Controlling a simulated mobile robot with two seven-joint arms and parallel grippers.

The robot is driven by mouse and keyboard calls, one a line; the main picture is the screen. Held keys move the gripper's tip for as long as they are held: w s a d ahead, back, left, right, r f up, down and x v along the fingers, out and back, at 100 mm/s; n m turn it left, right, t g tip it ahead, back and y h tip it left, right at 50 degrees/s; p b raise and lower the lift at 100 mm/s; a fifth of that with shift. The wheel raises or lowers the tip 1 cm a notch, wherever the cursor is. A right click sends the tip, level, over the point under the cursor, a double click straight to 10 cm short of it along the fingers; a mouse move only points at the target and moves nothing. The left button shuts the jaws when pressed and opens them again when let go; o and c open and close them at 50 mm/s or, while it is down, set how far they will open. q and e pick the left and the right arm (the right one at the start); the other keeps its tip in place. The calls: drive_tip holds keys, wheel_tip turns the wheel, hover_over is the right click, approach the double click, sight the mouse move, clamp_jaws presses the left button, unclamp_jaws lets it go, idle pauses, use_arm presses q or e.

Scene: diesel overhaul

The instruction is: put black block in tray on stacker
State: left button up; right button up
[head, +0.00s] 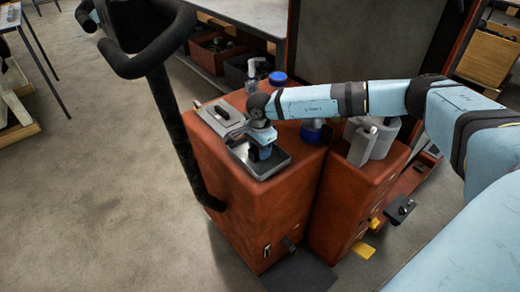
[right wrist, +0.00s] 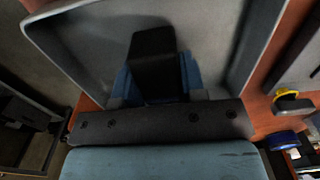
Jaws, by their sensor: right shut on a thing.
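The stacker is an orange-red machine (head: 220,190) with a black handle. A grey metal tray (head: 283,163) lies on its top; in the right wrist view the tray (right wrist: 75,55) fills the upper part. My right gripper (head: 263,150) points down into the tray area. In the right wrist view its blue fingers are shut on the black block (right wrist: 152,62), which is over or within the tray's floor. Whether the block touches the floor cannot be told. In the head view the gripper hides most of the block. A light-blue part, perhaps of my left arm, shows at the top left; its fingers are unclear.
A grey box with a black handle (head: 217,112) sits beside the tray on the stacker. A blue-capped container (head: 278,77) and a grey fitting (head: 254,70) stand behind. A grey part (head: 370,140) stands on the neighbouring orange unit.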

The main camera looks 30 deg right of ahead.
drive_tip(key=shift+f, duration=0.15)
drive_tip(key=o, duration=1)
drive_tip(key=shift+c, duration=0.2)
drive_tip(key=shift+r, duration=0.2)
